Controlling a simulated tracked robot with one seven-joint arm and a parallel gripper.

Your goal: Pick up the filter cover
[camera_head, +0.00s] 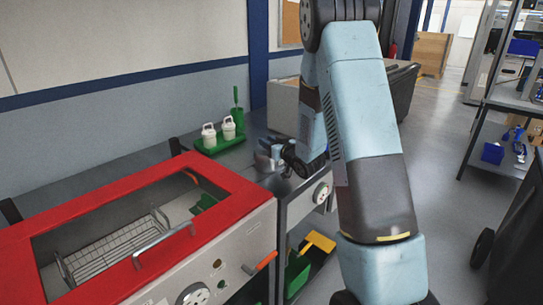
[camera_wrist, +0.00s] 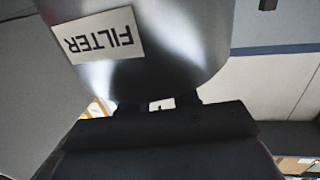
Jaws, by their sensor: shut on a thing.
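The filter cover (camera_wrist: 150,50) is a shiny metal piece with a rounded edge. It fills the upper middle of the wrist view, and its white label (camera_wrist: 98,36) reads "FILTER" upside down. My gripper (camera_wrist: 160,104) is shut on the cover's rounded edge, with the dark gripper body below it in that view. In the head view my gripper (camera_head: 286,155) is small, at the end of my arm over the grey worktop; the cover is hard to make out there.
A red-framed machine (camera_head: 240,190) with a wire basket (camera_head: 112,250) stands at the left front. A green tray (camera_head: 222,143) with two white containers sits at the back of the worktop. A yellow object (camera_head: 320,241) lies low, beside a green bin (camera_head: 297,272).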

